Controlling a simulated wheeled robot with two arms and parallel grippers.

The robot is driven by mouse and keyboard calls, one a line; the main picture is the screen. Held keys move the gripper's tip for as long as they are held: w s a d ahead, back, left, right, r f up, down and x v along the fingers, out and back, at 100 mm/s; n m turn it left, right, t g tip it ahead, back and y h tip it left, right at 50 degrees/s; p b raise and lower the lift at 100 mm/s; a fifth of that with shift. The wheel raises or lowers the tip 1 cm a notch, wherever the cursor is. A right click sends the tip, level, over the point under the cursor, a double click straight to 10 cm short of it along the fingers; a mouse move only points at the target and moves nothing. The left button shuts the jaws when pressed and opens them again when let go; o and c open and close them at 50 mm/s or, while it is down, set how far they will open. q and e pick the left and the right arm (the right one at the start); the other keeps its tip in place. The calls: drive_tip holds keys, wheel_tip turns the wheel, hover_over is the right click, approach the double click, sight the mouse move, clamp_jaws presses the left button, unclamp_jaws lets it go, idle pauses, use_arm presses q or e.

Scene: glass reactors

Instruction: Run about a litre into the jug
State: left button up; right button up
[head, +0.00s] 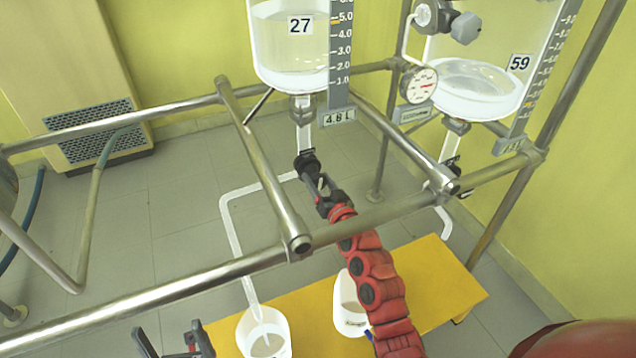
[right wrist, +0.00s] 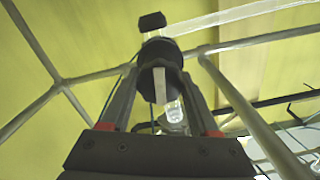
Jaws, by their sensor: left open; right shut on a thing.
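The glass reactor marked 27 (head: 290,55) holds clear liquid; a plate under its scale reads 4.8 L. Below it is a black drain valve (head: 307,163), also in the right wrist view (right wrist: 160,55). A clear outlet tube (head: 232,235) runs from the valve down into the mouth of a white jug (head: 283,345) on the yellow bench. Whether liquid flows is too small to tell. My right gripper (head: 322,190) is shut on the valve's handle, which its fingers mostly hide. My left gripper (head: 170,345) is open and empty, left of the jug.
A second white container (head: 350,312) stands on the yellow bench (head: 430,285), partly behind my right arm. Reactor 59 (head: 475,85) with a gauge (head: 419,85) hangs at the right. Steel rails (head: 160,300) cross in front of the reactors.

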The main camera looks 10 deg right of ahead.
drive_tip(key=m, duration=0.3)
drive_tip(key=shift+d+m, duration=0.15)
drive_tip(key=shift+m, duration=0.25)
drive_tip(key=m, duration=0.3)
drive_tip(key=shift+m, duration=0.3)
drive_tip(key=m+p, duration=0.1)
drive_tip(key=m, duration=0.2)
drive_tip(key=shift+m, duration=0.3)
drive_tip(key=shift+f+m+p, duration=0.15)
drive_tip(key=shift+m+p, duration=0.5)
drive_tip(key=shift+m, duration=1.45)
drive_tip(key=o, duration=1.4)
